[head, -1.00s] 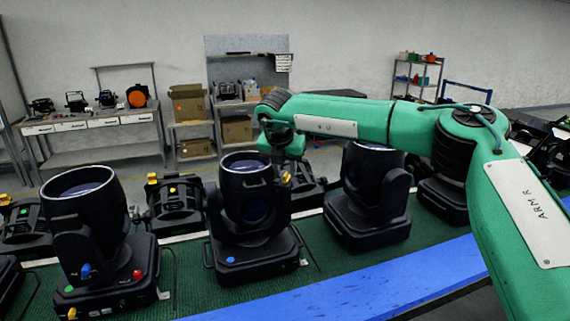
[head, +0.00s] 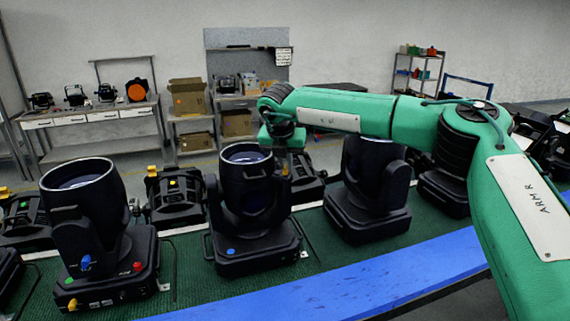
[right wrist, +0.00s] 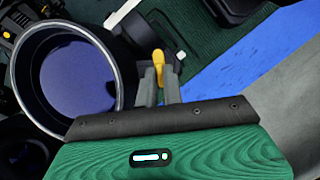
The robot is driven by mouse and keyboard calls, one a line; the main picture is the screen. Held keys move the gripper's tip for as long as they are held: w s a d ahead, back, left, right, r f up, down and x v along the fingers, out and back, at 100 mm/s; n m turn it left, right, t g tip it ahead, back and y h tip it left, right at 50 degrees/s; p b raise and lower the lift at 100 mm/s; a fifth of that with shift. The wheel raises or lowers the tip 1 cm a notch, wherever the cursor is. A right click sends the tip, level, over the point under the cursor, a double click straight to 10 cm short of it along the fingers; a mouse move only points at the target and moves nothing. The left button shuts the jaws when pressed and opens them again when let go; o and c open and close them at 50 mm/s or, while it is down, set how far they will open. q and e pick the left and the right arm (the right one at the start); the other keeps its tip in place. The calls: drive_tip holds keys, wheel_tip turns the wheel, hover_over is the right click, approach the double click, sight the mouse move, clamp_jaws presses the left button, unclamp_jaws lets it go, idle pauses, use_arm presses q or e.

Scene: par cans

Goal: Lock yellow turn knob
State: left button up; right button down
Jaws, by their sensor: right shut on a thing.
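The yellow turn knob (right wrist: 157,62) shows in the right wrist view, on the side of the middle par can (head: 248,200), close beside its round lens barrel (right wrist: 75,75). My right gripper (right wrist: 158,75) is shut on the knob, with its two grey fingers on either side of it. In the head view my right gripper (head: 284,158) reaches down at the right side of that can's head, and the knob is mostly hidden there. The can stands upright on its black base. My left gripper is not in view.
Another par can (head: 90,230) with blue, red and green knobs stands at the left, and one (head: 370,190) at the right. All stand on a green mat (head: 185,285). A blue strip (head: 400,275) runs along the front. Shelves and a workbench (head: 95,115) are at the back.

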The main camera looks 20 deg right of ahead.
drive_tip(key=n+b, duration=0.1)
drive_tip(key=n+y+b, duration=0.1)
drive_tip(key=b, duration=0.1)
drive_tip(key=n+b, duration=0.1)
drive_tip(key=shift+d+f+n+t, duration=0.15)
drive_tip(key=shift+f+n+t, duration=0.15)
drive_tip(key=shift+n, duration=0.1)
drive_tip(key=shift+r+n+y+b, duration=0.1)
drive_tip(key=shift+n+y+b, duration=0.55)
drive_tip(key=shift+n, duration=0.35)
drive_tip(key=shift+d+r+n+y, duration=0.1)
drive_tip(key=shift+n+y, duration=0.15)
drive_tip(key=shift+n, duration=0.65)
drive_tip(key=shift+n+y, duration=0.4)
drive_tip(key=shift+n, duration=0.5)
drive_tip(key=shift+d+r+n+y, duration=0.1)
drive_tip(key=shift+n+y, duration=0.2)
drive_tip(key=shift+n, duration=0.6)
drive_tip(key=n+g+y+p, duration=0.1)
drive_tip(key=n, duration=0.2)
drive_tip(key=shift+p, duration=0.35)
drive_tip(key=shift+n+g+y+p, duration=0.3)
drive_tip(key=shift+n+g+p, duration=0.4)
drive_tip(key=shift+n, duration=0.9)
